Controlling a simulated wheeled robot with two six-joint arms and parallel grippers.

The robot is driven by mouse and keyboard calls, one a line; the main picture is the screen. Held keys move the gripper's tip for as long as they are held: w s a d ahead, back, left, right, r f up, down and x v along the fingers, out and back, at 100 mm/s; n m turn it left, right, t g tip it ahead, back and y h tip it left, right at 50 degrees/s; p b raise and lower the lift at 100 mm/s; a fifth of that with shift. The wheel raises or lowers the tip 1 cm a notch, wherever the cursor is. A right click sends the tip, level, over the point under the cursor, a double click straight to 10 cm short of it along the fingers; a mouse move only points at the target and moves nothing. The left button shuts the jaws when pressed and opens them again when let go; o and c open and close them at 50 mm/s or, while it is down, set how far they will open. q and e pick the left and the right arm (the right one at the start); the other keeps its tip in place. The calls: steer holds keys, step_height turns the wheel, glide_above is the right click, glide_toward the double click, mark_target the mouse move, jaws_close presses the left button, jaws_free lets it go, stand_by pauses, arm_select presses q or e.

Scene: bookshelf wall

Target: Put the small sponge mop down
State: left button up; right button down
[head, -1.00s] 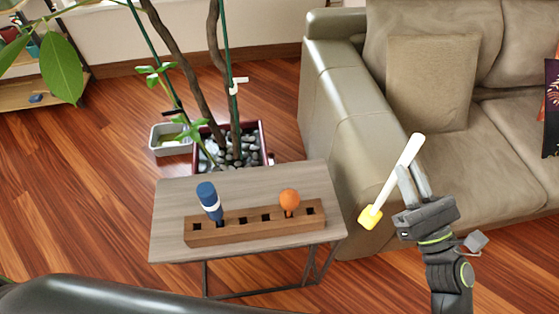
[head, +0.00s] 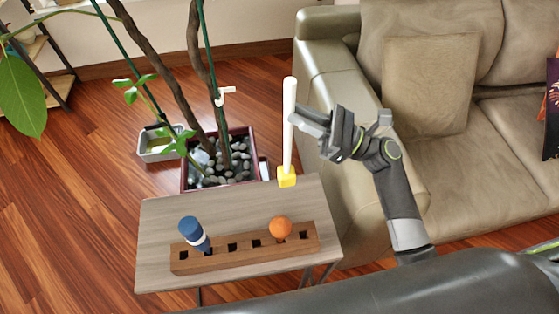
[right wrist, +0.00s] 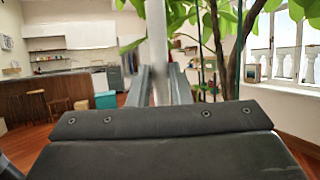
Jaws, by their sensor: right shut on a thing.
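The small sponge mop has a white handle (head: 289,120) and a yellow sponge head (head: 287,177). My right gripper (head: 298,120) is shut on the handle and holds the mop nearly upright, sponge end down. In the head view the sponge shows over the back right part of the small table (head: 160,225); I cannot tell how far above the top it is. In the right wrist view the white handle (right wrist: 157,45) stands between the fingers. My left gripper is not in view.
A wooden block (head: 215,262) with a row of square holes lies on the table. A blue-and-white item (head: 192,233) and an orange ball-topped item (head: 280,227) stand in it. A potted plant (head: 220,172) is behind, a sofa (head: 340,110) at right.

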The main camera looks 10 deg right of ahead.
mark_target(288, 142)
step_height(288, 142, down, 9)
steer(key=shift+r, duration=0.15)
stand_by(0.4)
steer(key=shift+f+b, duration=0.2)
steer(key=shift+b, duration=0.1)
steer(key=c, duration=1.3)
jaws_free()
steer(key=shift+r, duration=0.1)
